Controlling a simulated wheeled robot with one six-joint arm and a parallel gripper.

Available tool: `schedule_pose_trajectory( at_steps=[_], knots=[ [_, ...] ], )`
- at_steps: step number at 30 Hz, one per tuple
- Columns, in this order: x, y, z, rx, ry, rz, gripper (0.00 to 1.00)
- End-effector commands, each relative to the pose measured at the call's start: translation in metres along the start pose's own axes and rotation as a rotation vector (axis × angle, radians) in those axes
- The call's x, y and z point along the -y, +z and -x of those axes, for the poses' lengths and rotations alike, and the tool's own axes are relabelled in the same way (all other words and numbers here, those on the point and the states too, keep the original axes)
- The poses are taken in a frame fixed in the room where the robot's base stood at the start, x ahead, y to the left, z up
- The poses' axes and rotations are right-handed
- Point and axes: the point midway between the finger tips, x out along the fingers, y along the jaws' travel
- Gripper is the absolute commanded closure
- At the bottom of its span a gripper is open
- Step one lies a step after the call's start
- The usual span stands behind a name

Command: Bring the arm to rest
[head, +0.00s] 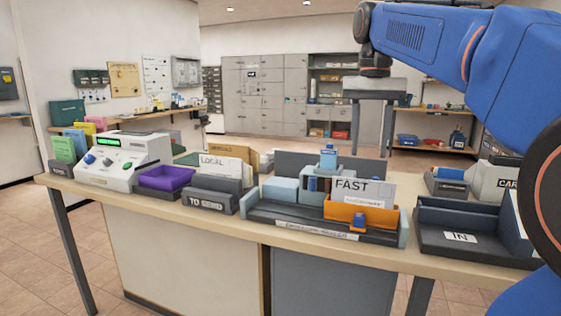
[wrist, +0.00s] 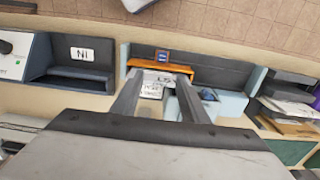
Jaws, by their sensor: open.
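My gripper (head: 371,152) hangs fingers down above the counter, behind and above the orange holder in the head view. Its two grey fingers are apart with nothing between them. My blue arm reaches in from the upper right. In the wrist view the open fingers (wrist: 158,82) spread over the orange holder (wrist: 175,68) and a white printed card, which lie below. In the head view the orange holder (head: 362,212) stands on a dark tray (head: 285,223), with a white FAST card (head: 352,188) upright in it.
The counter (head: 110,197) also bears a white machine (head: 124,160), a purple bin (head: 166,177), the LOCAL holder (head: 213,180), and a dark IN tray (head: 480,245) at right. A small blue-topped bottle (head: 328,158) stands near the gripper. Air above the left counter is free.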

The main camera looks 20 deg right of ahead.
Motion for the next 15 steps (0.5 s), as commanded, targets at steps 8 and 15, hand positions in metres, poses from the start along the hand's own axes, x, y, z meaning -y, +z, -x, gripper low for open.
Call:
schedule_pose_trajectory(
  at_steps=[8,15],
  knots=[
    [0.0,0.02,-0.026,-0.037,-0.017,0.064,0.59],
    [-0.003,0.065,-0.097,-0.128,-0.053,0.213,0.59]
  ],
)
